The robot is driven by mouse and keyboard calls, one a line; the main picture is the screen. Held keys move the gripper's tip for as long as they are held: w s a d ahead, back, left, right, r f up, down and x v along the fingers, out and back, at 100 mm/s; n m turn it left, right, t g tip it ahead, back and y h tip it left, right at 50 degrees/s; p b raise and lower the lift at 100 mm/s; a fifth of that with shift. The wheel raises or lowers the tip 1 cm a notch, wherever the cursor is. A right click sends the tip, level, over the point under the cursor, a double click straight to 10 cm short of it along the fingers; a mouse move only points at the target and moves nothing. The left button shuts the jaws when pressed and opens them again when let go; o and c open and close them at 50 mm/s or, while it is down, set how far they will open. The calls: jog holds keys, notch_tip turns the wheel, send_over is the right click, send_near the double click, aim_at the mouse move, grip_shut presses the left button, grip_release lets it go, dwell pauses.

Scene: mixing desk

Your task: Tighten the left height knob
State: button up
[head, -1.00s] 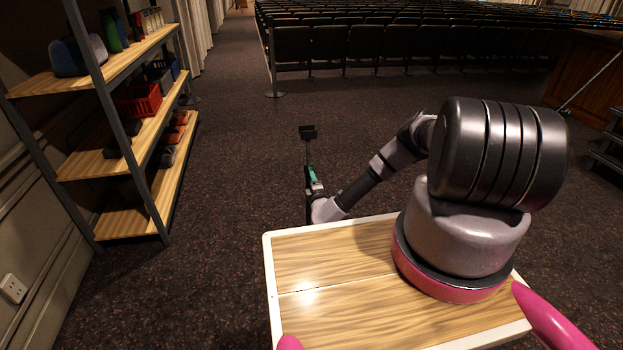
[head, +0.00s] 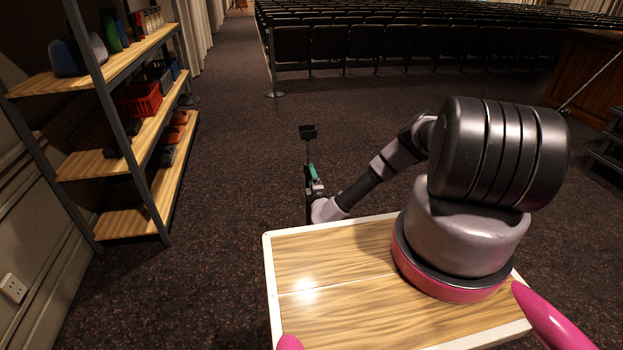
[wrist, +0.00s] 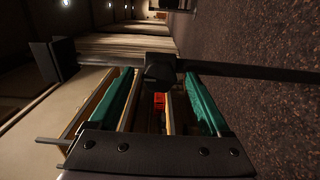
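In the wrist view, my gripper (wrist: 158,76) has two teal fingers spread apart. A dark block that looks like a knob (wrist: 160,70) sits at the gap between the fingertips, with visible space on both sides. It is on a long dark bar (wrist: 250,70) that crosses the view. Whether a fingertip touches it is unclear. In the head view, my gripper (head: 311,170) is small, beyond the wooden top. A small black block (head: 307,132) shows above it on a thin dark stem. I cannot tell which side's knob this is.
A shelf unit (head: 90,165) with boxes and bottles stands at the left by the wall. A red box (head: 139,98) is on it. Rows of dark seats (head: 400,42) fill the back. Carpet (head: 230,150) around my gripper is largely clear.

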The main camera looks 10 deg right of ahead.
jog(key=s, duration=1)
jog(key=shift+s, duration=0.4)
